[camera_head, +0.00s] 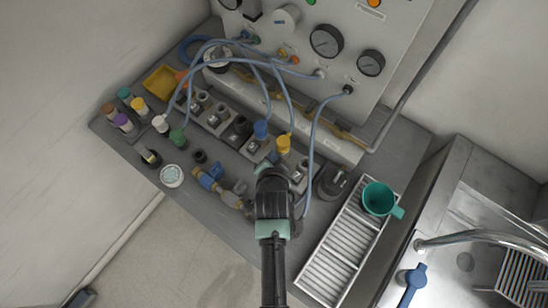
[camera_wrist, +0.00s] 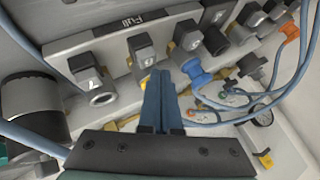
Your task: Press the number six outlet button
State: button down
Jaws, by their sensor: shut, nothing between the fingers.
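A row of dark outlet blocks with small white number labels runs along a grey rail. In the wrist view, the outlet whose label looks like a six (camera_wrist: 144,55) is near the middle, with a yellow fitting partly hidden behind my fingers. My gripper (camera_wrist: 164,74) is shut and empty. Its blue fingertips are close to this outlet's lower right; I cannot tell whether they touch. A neighbouring outlet (camera_wrist: 92,80) is to the left, and one with a blue hose plug (camera_wrist: 194,68) is to the right. In the head view my gripper (camera_head: 277,174) covers part of the row's right end.
Blue hoses (camera_head: 290,98) arch from the gauge panel (camera_head: 350,30) to the outlets. A yellow plug (camera_head: 283,144) stands just above my gripper. Small bottles (camera_head: 123,121) and a brass-and-blue fitting (camera_head: 215,184) are left. A white rack (camera_head: 334,262) with a teal cup (camera_head: 378,198) is right.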

jog(key=shift+f, duration=0.25)
jog(key=shift+f+b, duration=0.45)
jog(key=shift+f, duration=0.05)
dwell(0.6)
jog(key=shift+r, duration=0.1)
jog(key=shift+r+p, duration=0.8)
jog(key=shift+p, duration=0.05)
notch_tip(320, 180, up, 5)
jog(key=p, duration=0.4)
jog(key=shift+r+p, duration=0.1)
jog(key=shift+p, duration=0.3)
dwell(0.6)
